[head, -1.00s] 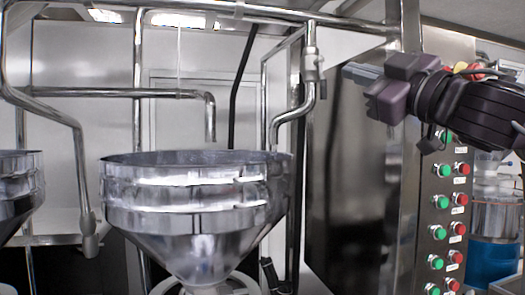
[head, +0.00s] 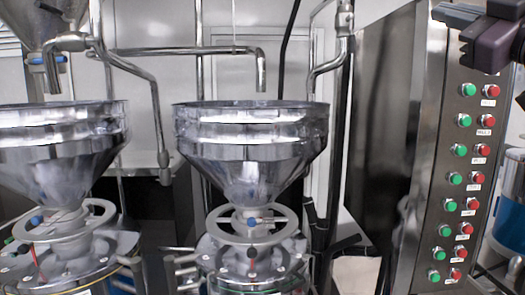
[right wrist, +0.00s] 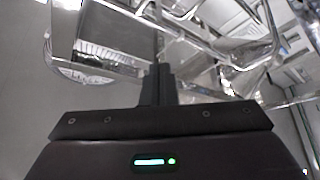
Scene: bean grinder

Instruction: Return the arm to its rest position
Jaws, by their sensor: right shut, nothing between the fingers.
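My right gripper (head: 452,14) shows at the top right corner of the head view, in front of the upper part of the button panel, partly cut off by the frame edge. In the right wrist view its two fingers (right wrist: 159,72) are together with nothing between them. My left gripper is in neither view. A bean grinder with a steel hopper (head: 250,135) stands in the middle of the head view, and a second grinder hopper (head: 55,150) stands at the left. My right gripper touches neither.
A steel control panel (head: 430,150) with columns of green and red buttons stands on the right. Metal pipes (head: 190,52) run above and behind the hoppers. A blue container (head: 510,222) is at the right edge. Another hopper (head: 45,22) hangs at the top left.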

